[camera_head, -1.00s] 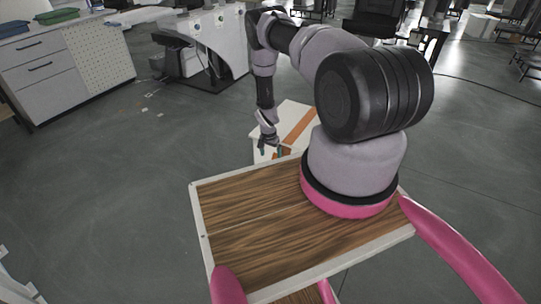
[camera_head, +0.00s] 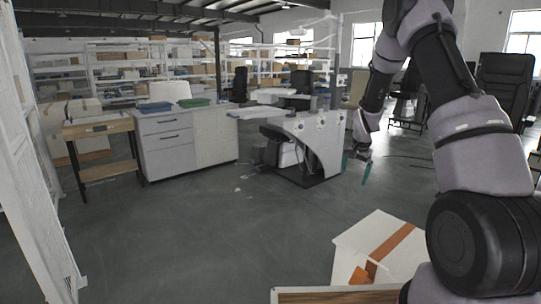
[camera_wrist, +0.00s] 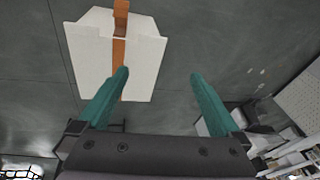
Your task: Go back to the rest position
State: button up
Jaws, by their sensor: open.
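My gripper (camera_head: 357,168) hangs from my raised arm at the right of the head view, above the floor and apart from everything. In the wrist view my gripper (camera_wrist: 158,75) shows two teal fingers spread wide with nothing between them. A white box with an orange-brown stripe (camera_head: 350,240) stands below it in the head view. The box also shows in the wrist view (camera_wrist: 88,55), beneath and beyond the left finger, clearly apart from it.
A grey drawer cabinet (camera_head: 166,148) and a wooden side table (camera_head: 100,128) stand at the left. A white curved workstation (camera_head: 318,150) is behind my gripper. Shelves (camera_head: 110,65) line the back. The grey floor (camera_head: 190,235) in the middle is clear.

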jog(key=s+a+r+n+t, duration=0.1)
jog(key=s+r, duration=0.4)
jog(key=r, duration=0.3)
jog(key=s+a+r+y, duration=0.1)
jog(key=s+r, duration=0.3)
jog(key=r, duration=0.5)
jog(key=s+a+r+n+t, duration=0.1)
jog(key=s+a+r, duration=0.1)
jog(key=s+r, duration=0.45)
jog(key=s+a+r+n, duration=0.1)
jog(key=s+r, duration=0.2)
jog(key=s, duration=0.4)
jog(key=s+a+r+t, duration=0.1)
jog(key=s+r, duration=0.2)
jog(key=s, duration=0.4)
jog(key=s+a+r+n+t+y, duration=0.1)
jog(key=s+r, duration=0.2)
jog(key=s, duration=0.5)
jog(key=shift+a+r+n, duration=0.15)
jog(key=shift+r+n, duration=0.15)
